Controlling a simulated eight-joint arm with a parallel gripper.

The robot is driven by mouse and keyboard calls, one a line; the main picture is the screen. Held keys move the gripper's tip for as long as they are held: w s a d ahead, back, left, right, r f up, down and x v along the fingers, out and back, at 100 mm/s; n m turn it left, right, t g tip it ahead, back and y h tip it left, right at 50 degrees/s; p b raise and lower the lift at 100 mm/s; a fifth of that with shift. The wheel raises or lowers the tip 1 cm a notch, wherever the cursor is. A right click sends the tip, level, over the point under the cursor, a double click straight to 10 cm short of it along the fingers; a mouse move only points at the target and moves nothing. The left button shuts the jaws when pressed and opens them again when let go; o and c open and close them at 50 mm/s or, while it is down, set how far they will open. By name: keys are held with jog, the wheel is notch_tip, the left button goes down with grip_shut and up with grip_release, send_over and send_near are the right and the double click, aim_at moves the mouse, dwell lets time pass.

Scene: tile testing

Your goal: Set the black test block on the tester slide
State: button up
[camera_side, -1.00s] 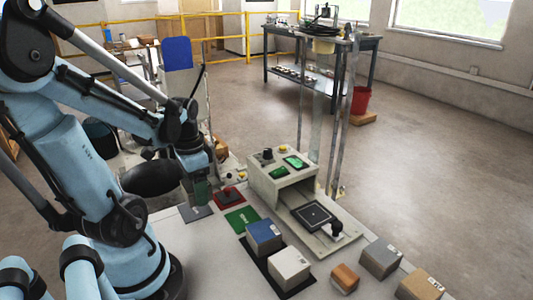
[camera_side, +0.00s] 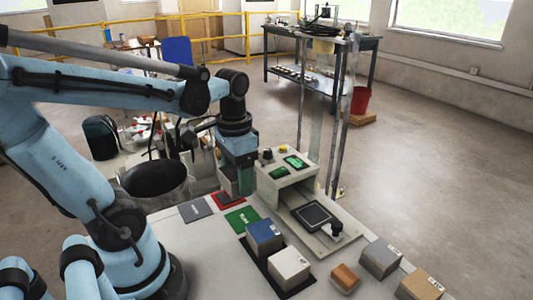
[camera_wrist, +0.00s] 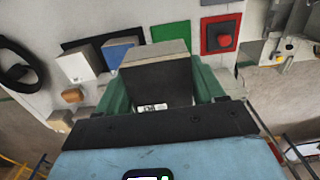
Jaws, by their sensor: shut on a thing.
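My gripper (camera_side: 238,184) has green fingers and hangs near the tester's left side in the side view. In the wrist view, my gripper (camera_wrist: 160,86) is shut on a block, taken as the black test block (camera_wrist: 158,76), with a dark face, a paler edge and a small white label. In the side view the fingers mostly hide the block. The tester (camera_side: 288,186) is a pale housing with green screens. Its slide (camera_side: 312,214), a dark square plate with a light outline, looks empty and extends in front. A black knob (camera_side: 337,229) stands at its near right corner.
A blue block (camera_side: 264,234) and a white block (camera_side: 289,263) sit on a black mat. An orange block (camera_side: 345,277), grey block (camera_side: 380,257) and tan block (camera_side: 420,286) lie right.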

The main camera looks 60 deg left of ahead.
jog(key=w+d, duration=0.2)
jog(key=w, duration=0.6)
send_near(314, 214)
jog(key=shift+s+f, duration=0.1)
jog(key=shift+f, duration=2.9)
jog(key=shift+f, duration=0.3)
jog(key=o, duration=1.4)
jog(key=shift+o, duration=0.3)
jog(key=shift+r, duration=3)
